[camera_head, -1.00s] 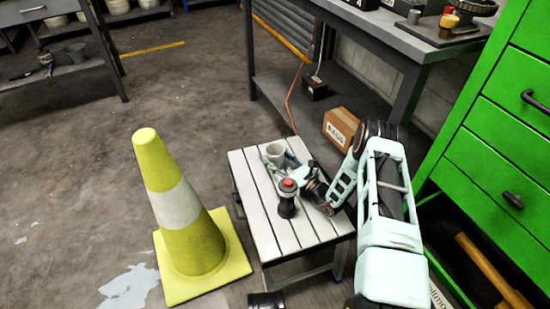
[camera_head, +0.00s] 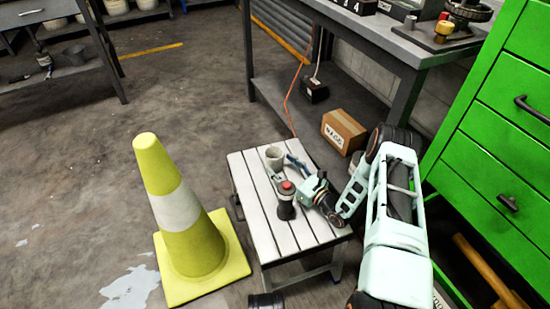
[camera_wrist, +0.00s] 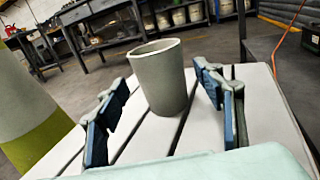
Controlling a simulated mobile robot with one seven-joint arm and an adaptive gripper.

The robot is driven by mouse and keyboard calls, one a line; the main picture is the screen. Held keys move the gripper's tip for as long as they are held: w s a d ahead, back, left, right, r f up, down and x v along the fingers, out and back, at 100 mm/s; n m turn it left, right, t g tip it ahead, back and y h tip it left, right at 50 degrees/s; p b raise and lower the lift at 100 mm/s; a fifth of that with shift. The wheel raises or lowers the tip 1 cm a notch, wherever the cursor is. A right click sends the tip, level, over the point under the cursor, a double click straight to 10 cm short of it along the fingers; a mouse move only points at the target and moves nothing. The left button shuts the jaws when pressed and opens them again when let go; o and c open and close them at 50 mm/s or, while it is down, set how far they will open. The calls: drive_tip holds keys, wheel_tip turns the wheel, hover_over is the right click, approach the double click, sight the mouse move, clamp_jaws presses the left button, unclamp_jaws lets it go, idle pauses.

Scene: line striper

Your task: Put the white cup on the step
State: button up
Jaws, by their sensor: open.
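The white cup (camera_head: 275,155) stands upright near the far edge of the slatted white step (camera_head: 257,215). It looks greyish white. In the wrist view the cup (camera_wrist: 162,78) stands on the slats (camera_wrist: 150,135) just ahead of and between my finger pads. My gripper (camera_head: 288,170) is low over the step, coming in from the right, with its fingers spread. In the wrist view my gripper (camera_wrist: 165,112) is open, with a blue-padded finger on each side and a gap between each finger and the cup. The cup's lower front is fully visible.
A yellow cone (camera_head: 185,225) stands left of the step. A green drawer cabinet (camera_head: 500,140) is at right. A cardboard box (camera_head: 343,131) lies behind, by the workbench (camera_head: 400,50).

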drive_tip(key=p+v, duration=0.1)
drive_tip(key=v, duration=0.6)
drive_tip(key=shift+s+d+p, duration=0.15)
drive_tip(key=shift+s+p, duration=0.05)
drive_tip(key=shift+p, duration=0.1)
